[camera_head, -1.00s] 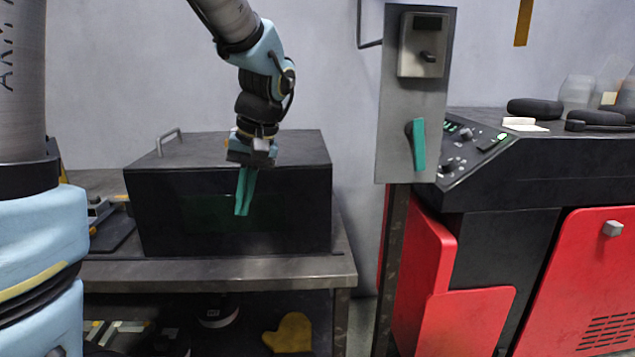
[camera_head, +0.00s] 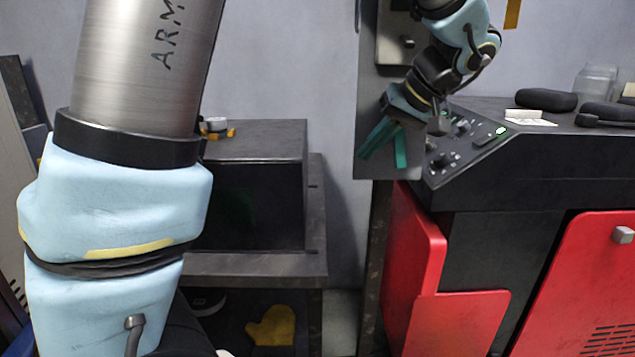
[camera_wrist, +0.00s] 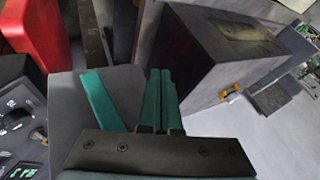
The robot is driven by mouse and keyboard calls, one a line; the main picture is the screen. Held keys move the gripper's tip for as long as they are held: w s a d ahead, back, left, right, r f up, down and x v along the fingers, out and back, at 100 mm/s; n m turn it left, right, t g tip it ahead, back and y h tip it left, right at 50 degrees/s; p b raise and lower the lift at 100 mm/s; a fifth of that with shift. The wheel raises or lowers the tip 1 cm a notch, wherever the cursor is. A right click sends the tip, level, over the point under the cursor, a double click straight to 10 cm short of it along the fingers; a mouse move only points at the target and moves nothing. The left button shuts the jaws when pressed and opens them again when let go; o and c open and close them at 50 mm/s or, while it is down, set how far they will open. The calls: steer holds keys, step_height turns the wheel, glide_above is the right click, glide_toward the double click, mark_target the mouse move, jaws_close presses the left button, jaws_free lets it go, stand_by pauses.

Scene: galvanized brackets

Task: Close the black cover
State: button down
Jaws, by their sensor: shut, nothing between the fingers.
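A black box (camera_head: 255,200) stands on the bench at the left; my arm hides its left part. Its dark top (camera_head: 262,140) lies level, and I see no raised lid. Which part is the black cover I cannot tell for sure. The box also shows in the wrist view (camera_wrist: 190,55). My gripper (camera_head: 366,154) is shut and empty, its teal fingers pointing down-left in front of the grey switch panel (camera_head: 368,85). The fingers are together in the wrist view (camera_wrist: 160,74). A teal lever (camera_wrist: 100,98) on the panel is close beside them.
The panel stands between the bench (camera_head: 290,265) and a black and red control console (camera_head: 530,170). The console carries knobs and dark pads (camera_head: 546,100). A yellow glove (camera_head: 271,325) lies on the shelf below the bench. Space above the box's right part is clear.

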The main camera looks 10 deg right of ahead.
steer(key=w+a+f+p, duration=0.3)
steer(key=w+a+f, duration=0.3)
steer(key=a+f, duration=0.3)
steer(key=shift+w+f+p, duration=0.2)
steer(key=shift+f+p, duration=0.15)
steer(key=shift+f, duration=0.05)
steer(key=shift+a, duration=0.1)
